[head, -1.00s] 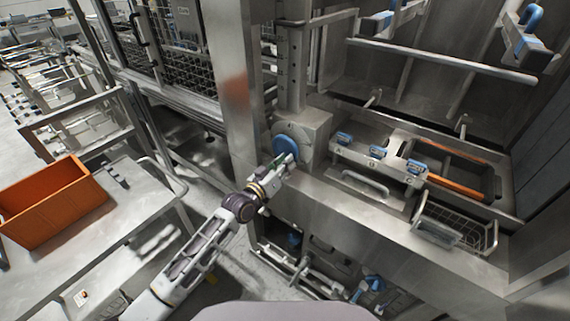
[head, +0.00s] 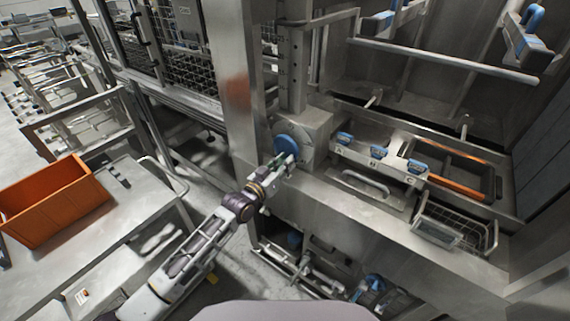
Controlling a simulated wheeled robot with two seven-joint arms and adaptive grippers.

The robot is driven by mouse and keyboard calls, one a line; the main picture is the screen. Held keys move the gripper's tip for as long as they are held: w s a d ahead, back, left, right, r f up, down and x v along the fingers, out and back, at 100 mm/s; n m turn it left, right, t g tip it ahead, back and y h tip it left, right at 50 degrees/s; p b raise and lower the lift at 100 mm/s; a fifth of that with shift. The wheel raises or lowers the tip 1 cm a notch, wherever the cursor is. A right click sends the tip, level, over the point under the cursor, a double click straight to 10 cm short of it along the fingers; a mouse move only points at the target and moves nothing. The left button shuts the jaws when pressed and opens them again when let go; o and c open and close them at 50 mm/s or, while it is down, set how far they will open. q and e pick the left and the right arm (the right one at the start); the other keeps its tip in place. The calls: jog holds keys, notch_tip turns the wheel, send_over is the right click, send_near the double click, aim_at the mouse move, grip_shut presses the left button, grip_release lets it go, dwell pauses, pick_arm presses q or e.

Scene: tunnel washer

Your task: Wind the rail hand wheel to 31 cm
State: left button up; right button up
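The rail hand wheel is a blue disc (head: 286,144) on the front of a steel housing (head: 312,128) at the foot of the upright post (head: 291,70). My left gripper (head: 285,161) is at the lower edge of the wheel, with a small green part showing between its fingers and the wheel. Whether the fingers touch the wheel or close on anything is too small to tell. No readable centimetre scale shows; the post carries small dark holes or marks. My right gripper is out of view.
Right of the wheel, a steel bar with blue clips (head: 378,152) and letters stands over the ledge. A wire basket (head: 455,228) and an orange-edged tray (head: 455,187) are further right. An orange crate (head: 48,203) sits on a steel table at the left.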

pick_arm(q)
jog(key=shift+o, duration=0.3)
jog(key=shift+f, duration=0.15)
jog(key=shift+s+a, duration=0.1)
jog(key=shift+s, duration=0.05)
jog(key=shift+s+a, duration=0.15)
jog(key=v, duration=1.1)
jog(key=shift+s, duration=0.1)
dwell(0.7)
